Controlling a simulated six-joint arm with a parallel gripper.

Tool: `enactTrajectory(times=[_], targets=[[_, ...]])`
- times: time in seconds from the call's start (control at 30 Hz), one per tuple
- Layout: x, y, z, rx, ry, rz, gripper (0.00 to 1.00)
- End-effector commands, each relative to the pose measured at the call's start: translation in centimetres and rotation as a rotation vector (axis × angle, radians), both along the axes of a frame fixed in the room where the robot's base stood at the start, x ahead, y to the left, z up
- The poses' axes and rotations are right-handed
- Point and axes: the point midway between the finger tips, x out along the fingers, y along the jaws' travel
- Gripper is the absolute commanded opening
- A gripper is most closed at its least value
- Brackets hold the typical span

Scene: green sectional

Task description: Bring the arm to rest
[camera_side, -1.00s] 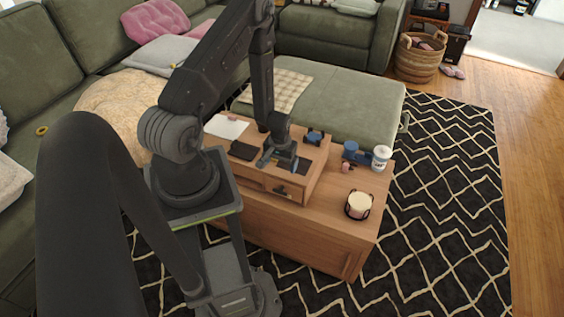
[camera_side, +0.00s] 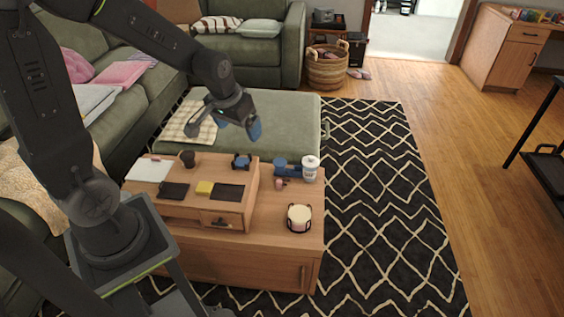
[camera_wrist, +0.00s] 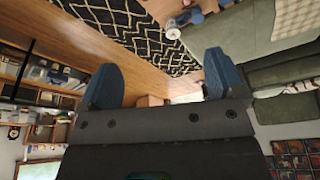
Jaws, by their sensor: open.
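My gripper (camera_side: 222,128) is raised in the air in the side view, above the back of the wooden table (camera_side: 286,216) and in front of the green chaise in the picture. Its two blue-tipped fingers are spread apart and nothing is between them. In the wrist view my gripper (camera_wrist: 158,82) also shows its blue fingers wide open and empty, facing out across the room. My arm arches up and over from its base at the left of the table.
The green chaise (camera_side: 282,118) stands behind. The patterned rug (camera_side: 380,200) is clear at right.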

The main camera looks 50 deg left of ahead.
Motion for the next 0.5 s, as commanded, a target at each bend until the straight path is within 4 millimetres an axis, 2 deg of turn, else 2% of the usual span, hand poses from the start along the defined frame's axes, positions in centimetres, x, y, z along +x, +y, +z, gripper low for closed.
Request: enactTrajectory(times=[0.03,0.2,0.33,0.5], targets=[[-0.8,-1.4,2.0,0.010,-0.029,-0.035,0.89],[-4.3,-5.3,6.9,0.026,-0.094,-0.142,0.89],[-7.6,-7.8,9.6,0.035,-0.142,-0.219,0.89],[-11.2,-9.6,11.4,0.040,-0.186,-0.294,0.89]])
